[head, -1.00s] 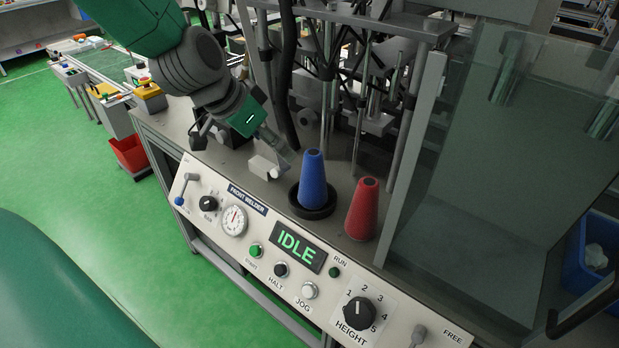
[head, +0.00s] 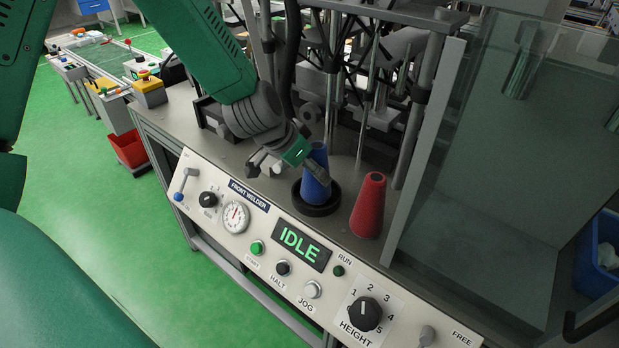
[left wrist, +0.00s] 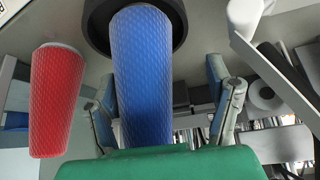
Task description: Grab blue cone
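The blue cone (head: 315,182) stands upright in a black round base on the machine's top plate. It also fills the middle of the left wrist view (left wrist: 142,75). My left gripper (head: 312,172) is at the cone, and its fingers partly cover the cone in the head view. In the left wrist view the two fingers (left wrist: 165,112) are apart, one on each side of the cone, with a visible gap on the right side. The red cone (head: 369,206) stands to the right and is clear of the gripper. My right gripper is not in view.
The control panel (head: 298,262) with a lit IDLE display runs along the front edge. A glass guard (head: 490,170) stands to the right of the red cone. Posts and hoses of the machine rise behind the cones.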

